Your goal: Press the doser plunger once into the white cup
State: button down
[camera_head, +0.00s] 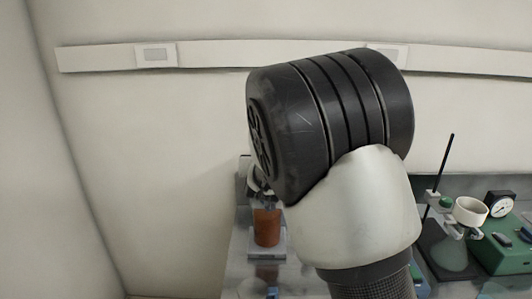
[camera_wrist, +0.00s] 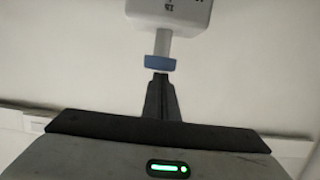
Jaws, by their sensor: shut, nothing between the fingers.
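In the wrist view a white doser body (camera_wrist: 168,14) with dark print enters at the top. Its pale plunger stem (camera_wrist: 162,42) ends in a blue cap (camera_wrist: 160,64). My gripper (camera_wrist: 160,78) is shut and empty, its fingertips lined up with the cap and at or very near it; I cannot tell if they touch. In the head view my arm hides the gripper and most of the doser area. A reddish-brown container (camera_head: 267,227) shows beside the arm. A white cup-like vessel (camera_head: 470,210) is at the right; I cannot tell if it is the task's cup.
The reddish-brown container stands on a pale, flat-based unit (camera_head: 281,244) on the bench. At the right are a stand with a black rod (camera_head: 440,165), a round dial gauge (camera_head: 500,204) and green equipment (camera_head: 500,252). A wall rail (camera_head: 215,55) runs behind.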

notch_tip(320, 180, down, 4)
jog(key=b, duration=0.3)
jog(key=shift+b, duration=0.35)
jog(key=shift+s+f, duration=0.1)
jog(key=shift+f, duration=0.15)
jog(key=shift+r, duration=0.1)
